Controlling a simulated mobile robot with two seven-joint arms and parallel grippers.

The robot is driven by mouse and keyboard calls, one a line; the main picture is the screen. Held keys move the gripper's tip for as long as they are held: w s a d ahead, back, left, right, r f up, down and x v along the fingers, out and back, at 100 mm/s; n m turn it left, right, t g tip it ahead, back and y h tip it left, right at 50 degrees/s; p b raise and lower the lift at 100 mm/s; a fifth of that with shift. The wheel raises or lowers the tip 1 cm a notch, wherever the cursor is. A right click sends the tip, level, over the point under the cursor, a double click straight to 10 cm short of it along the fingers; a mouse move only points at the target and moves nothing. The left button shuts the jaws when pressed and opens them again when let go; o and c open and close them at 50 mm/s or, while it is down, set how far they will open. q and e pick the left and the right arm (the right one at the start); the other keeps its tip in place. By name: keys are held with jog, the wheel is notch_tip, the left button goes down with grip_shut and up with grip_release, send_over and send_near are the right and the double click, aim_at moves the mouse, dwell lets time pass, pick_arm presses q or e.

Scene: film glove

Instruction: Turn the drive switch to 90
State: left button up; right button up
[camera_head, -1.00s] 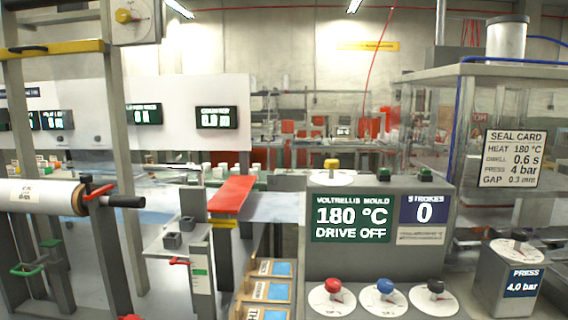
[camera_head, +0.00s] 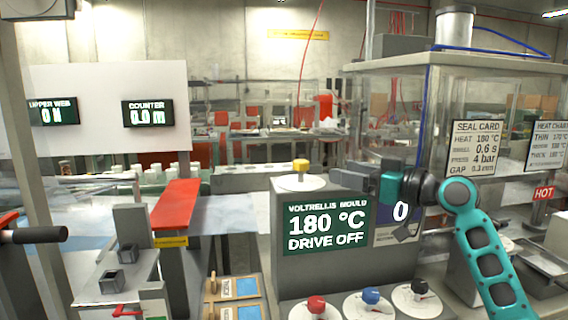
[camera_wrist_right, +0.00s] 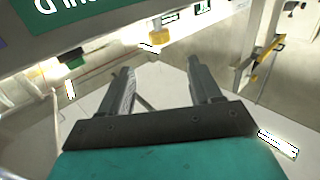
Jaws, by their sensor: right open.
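The grey control console (camera_head: 340,269) shows "180 °C, DRIVE OFF" on its green display (camera_head: 325,228). A yellow knob (camera_head: 300,166) stands on a white dial on the console's top. Red (camera_head: 316,305), blue (camera_head: 371,296) and black (camera_head: 419,287) knobs sit on white dials at its front; their labels are too small to read. My right gripper (camera_head: 350,172) is open and empty, to the right of the yellow knob and apart from it, fingers pointing left. In the right wrist view the yellow knob (camera_wrist_right: 160,35) appears beyond the open fingers (camera_wrist_right: 160,78). My left gripper is out of view.
A red sloping plate (camera_head: 176,205) stands left of the console. A clear-walled machine with a seal card (camera_head: 476,148) and a red HOT sign (camera_head: 543,192) stands at the right. A black-handled lever (camera_head: 40,235) juts in at the left.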

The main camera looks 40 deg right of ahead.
aim_at(308, 162)
jog(key=w+p, duration=0.1)
jog(key=w, duration=0.2)
jog(key=w+a+p, duration=0.1)
jog(key=w, duration=0.3)
jog(key=w+a+p, duration=0.1)
jog(key=w, duration=0.3)
jog(key=shift+w+r, duration=0.15)
jog(key=shift+w, duration=0.05)
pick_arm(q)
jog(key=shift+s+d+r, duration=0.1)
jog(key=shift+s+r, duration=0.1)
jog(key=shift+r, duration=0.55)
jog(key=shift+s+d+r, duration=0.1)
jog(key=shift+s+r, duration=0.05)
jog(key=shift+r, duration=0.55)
pick_arm(e)
jog(key=shift+w+a, duration=0.1)
jog(key=shift+w, duration=0.45)
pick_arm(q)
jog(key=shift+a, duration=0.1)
pick_arm(e)
jog(key=shift+c, duration=0.3)
jog(key=c, duration=0.9)
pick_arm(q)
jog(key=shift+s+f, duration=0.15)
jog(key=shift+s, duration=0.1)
pick_arm(e)
jog(key=shift+o, duration=0.2)
